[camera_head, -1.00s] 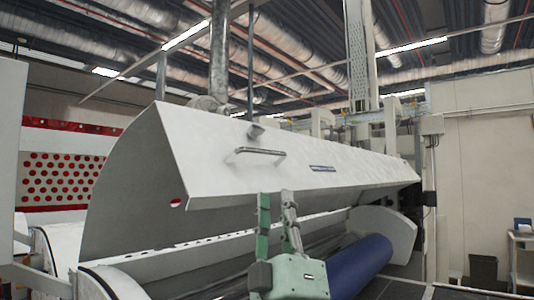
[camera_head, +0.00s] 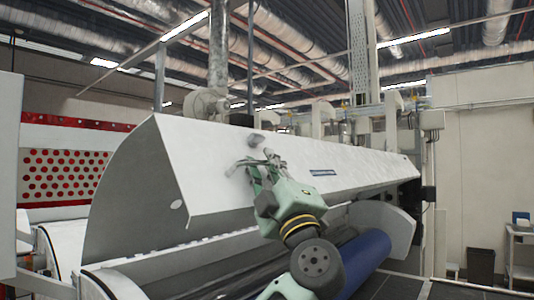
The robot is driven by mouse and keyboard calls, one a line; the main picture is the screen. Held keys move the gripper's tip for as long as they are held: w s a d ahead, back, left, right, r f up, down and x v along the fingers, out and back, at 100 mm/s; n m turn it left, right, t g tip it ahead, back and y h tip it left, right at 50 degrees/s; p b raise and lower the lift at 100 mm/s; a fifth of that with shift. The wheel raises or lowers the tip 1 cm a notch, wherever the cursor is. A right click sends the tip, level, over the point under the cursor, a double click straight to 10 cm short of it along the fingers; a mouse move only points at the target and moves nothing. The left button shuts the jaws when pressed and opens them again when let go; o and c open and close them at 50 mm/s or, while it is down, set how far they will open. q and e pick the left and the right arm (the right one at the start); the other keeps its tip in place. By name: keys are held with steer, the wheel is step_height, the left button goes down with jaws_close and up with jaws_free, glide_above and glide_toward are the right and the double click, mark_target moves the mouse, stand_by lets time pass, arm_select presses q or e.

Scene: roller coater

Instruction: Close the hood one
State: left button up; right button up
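The white metal hood (camera_head: 285,182) of the roller coater is raised, with its curved end plate at the left. Its front edge hangs above the dark and blue rollers. A small metal handle (camera_head: 236,167) sits on the sloping front face, left of a small blue label. My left gripper (camera_head: 262,163), green and grey, comes up from below and meets this handle. Its fingers appear closed around the bar, and they hide much of it. My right gripper is not in view.
The blue roller (camera_head: 365,262) lies under the hood at the right. A red perforated panel (camera_head: 60,172) stands behind at the left. A vertical pipe (camera_head: 218,50) rises behind the hood. A trolley (camera_head: 522,255) stands at the far right.

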arm_select(q)
steer(key=shift+w+r, duration=0.1)
steer(key=shift+w, duration=0.05)
jaws_close()
stand_by(0.4)
